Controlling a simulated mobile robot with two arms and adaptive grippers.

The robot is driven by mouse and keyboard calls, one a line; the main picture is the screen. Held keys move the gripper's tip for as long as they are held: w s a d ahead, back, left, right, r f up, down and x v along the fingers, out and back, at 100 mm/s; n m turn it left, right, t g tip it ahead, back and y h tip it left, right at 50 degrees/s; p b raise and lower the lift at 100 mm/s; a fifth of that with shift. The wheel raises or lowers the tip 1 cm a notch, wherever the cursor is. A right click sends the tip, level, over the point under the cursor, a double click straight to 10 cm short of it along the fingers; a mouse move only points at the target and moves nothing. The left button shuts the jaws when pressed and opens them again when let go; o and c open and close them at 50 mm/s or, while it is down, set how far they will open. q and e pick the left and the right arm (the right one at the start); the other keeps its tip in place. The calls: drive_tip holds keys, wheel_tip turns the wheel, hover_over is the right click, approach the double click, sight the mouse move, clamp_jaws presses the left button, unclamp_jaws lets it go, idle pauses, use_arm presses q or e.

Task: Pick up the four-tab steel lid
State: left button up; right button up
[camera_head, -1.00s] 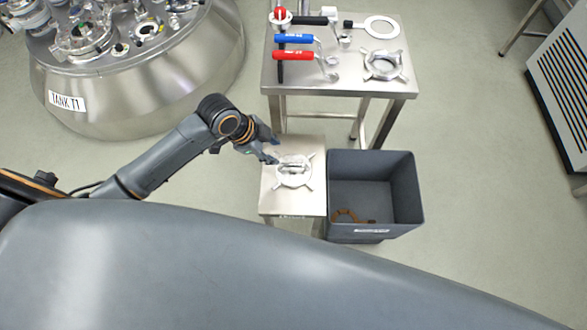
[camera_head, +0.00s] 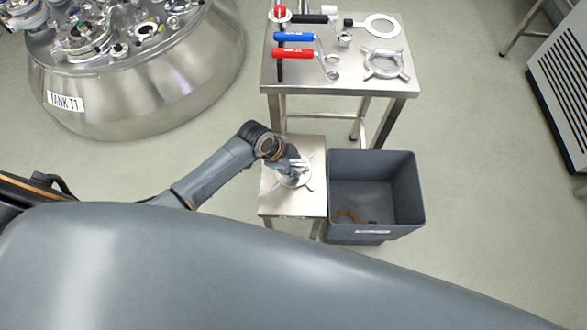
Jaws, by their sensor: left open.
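The four-tab steel lid (camera_head: 303,181) lies on the small steel side table (camera_head: 292,206), with several of its tabs sticking out. My left gripper (camera_head: 296,168) is over the lid, pointing down at its middle, and hides part of it. The left gripper is open; whether its fingers touch the lid cannot be told. My right gripper is not in view.
A grey bin (camera_head: 398,212) with a brown ring (camera_head: 347,216) inside stands right beside the small table. A larger steel table (camera_head: 350,84) behind holds red-handled (camera_head: 292,54) and blue-handled (camera_head: 294,37) tools and a tabbed steel ring (camera_head: 384,64). A tank (camera_head: 130,105) stands at the left.

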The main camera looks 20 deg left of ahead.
use_arm(q)
clamp_jaws()
drive_tip(key=shift+r, duration=0.2)
idle(0.3)
